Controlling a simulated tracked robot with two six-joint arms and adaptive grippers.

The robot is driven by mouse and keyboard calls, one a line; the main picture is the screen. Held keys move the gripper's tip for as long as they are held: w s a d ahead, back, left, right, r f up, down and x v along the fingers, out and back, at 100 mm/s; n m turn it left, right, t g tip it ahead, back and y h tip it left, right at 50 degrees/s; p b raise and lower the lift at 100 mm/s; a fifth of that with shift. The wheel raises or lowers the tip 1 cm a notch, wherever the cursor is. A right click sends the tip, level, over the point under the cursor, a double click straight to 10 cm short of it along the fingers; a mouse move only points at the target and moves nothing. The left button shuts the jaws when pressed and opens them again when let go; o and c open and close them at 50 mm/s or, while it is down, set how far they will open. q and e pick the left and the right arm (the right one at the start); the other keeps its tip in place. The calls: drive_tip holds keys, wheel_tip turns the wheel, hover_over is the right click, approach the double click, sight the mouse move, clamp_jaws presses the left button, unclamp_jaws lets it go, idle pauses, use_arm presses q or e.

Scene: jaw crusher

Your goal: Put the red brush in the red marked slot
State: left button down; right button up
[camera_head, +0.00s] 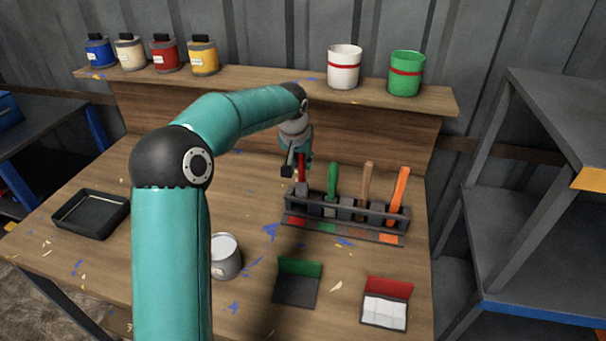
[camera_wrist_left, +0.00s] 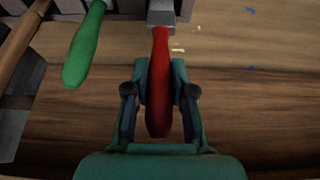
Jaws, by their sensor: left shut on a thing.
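The red brush (camera_head: 302,168) is upright at the left end of the dark brush rack (camera_head: 345,211). My left gripper (camera_head: 296,166) is shut on its red handle. In the left wrist view the red handle (camera_wrist_left: 159,85) lies between the two fingers of the left gripper (camera_wrist_left: 160,92), with the grey metal ferrule (camera_wrist_left: 161,14) beyond it. The red marked slot is at the rack's left end, above the red label (camera_head: 295,220). The brush is over or in that slot; I cannot tell how deep it sits. My right gripper is not in view.
Green (camera_head: 333,178), brown (camera_head: 368,184) and orange (camera_head: 400,188) handled brushes stand in the rack to the right. A paint can (camera_head: 225,262), black tray (camera_head: 91,214) and two small boxes stand on the bench. The shelf (camera_head: 270,85) behind holds tins and buckets.

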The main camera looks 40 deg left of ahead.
sight(301, 171)
use_arm(q)
drive_tip(key=shift+f, duration=2)
drive_tip(key=shift+f, duration=0.2)
drive_tip(key=c, duration=1)
unclamp_jaws()
drive_tip(key=shift+r, duration=0.1)
drive_tip(key=shift+r, duration=0.1)
drive_tip(key=shift+v, duration=6.05)
